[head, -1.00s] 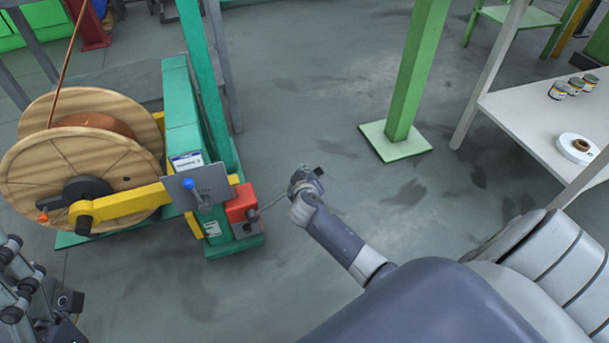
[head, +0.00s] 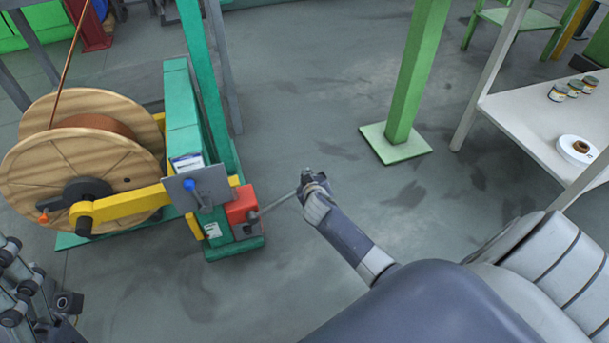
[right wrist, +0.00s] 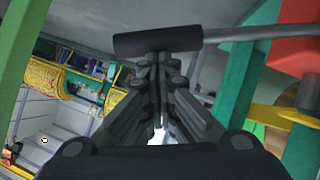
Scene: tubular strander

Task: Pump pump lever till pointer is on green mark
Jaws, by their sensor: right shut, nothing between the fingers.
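The red pump block (head: 240,206) sits low on the green machine frame. Its thin grey pump lever (head: 275,205) reaches right towards my right gripper (head: 308,177). In the right wrist view the lever's dark crossbar handle (right wrist: 158,41) lies across the tips of my right gripper (right wrist: 158,62). The fingers are shut with nothing between them, close to the handle; I cannot tell whether they touch it. The grey rod (right wrist: 262,33) runs right from the handle. The pointer and green mark cannot be made out.
A wooden cable reel (head: 85,165) stands left with a yellow arm (head: 125,206) and a grey plate with a blue-knobbed handle (head: 197,186). A green post (head: 412,75) and a white table (head: 530,120) stand right. The floor between is clear.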

